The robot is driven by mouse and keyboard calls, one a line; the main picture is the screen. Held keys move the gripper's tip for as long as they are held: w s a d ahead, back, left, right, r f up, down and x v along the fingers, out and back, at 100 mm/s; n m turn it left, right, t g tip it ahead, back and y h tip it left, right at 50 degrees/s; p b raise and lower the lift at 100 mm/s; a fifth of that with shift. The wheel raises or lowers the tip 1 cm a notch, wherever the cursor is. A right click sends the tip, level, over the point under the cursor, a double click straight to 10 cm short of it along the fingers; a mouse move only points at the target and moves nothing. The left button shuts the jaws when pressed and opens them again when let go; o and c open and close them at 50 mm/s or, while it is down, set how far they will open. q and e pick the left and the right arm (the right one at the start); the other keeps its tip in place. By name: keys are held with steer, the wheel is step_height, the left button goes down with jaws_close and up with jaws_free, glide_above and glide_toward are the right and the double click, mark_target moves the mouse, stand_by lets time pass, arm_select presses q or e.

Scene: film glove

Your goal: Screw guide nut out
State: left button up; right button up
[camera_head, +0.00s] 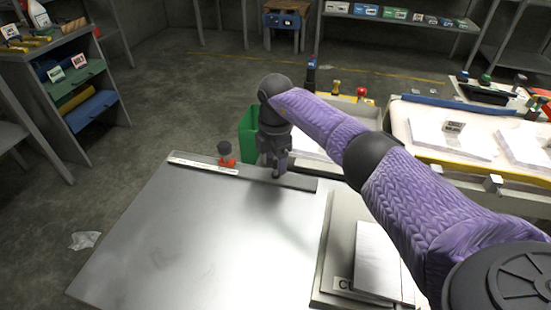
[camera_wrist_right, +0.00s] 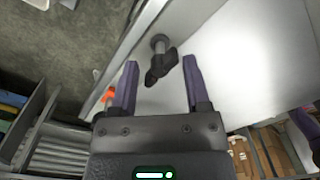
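My right gripper (camera_head: 277,170) is over the far edge of the grey metal table (camera_head: 190,235), at the right end of a raised bar (camera_head: 245,172). In the right wrist view the gripper (camera_wrist_right: 160,66) is open. A dark winged knob (camera_wrist_right: 160,65), which looks like the guide nut, lies between its fingertips, with a gap on both sides. A grey round post end (camera_wrist_right: 159,42) is beside the knob. In the head view the gripper hides the knob. My left gripper is not in view.
A second dark knob with an orange-red base (camera_head: 227,160) stands on the bar to the left; its orange part (camera_wrist_right: 108,95) shows in the wrist view. A grey board (camera_head: 338,245) lies at right. The table's middle is clear.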

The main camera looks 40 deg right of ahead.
steer(key=c, duration=0.7)
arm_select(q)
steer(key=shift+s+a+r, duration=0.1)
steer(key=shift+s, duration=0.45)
arm_select(e)
jaws_close()
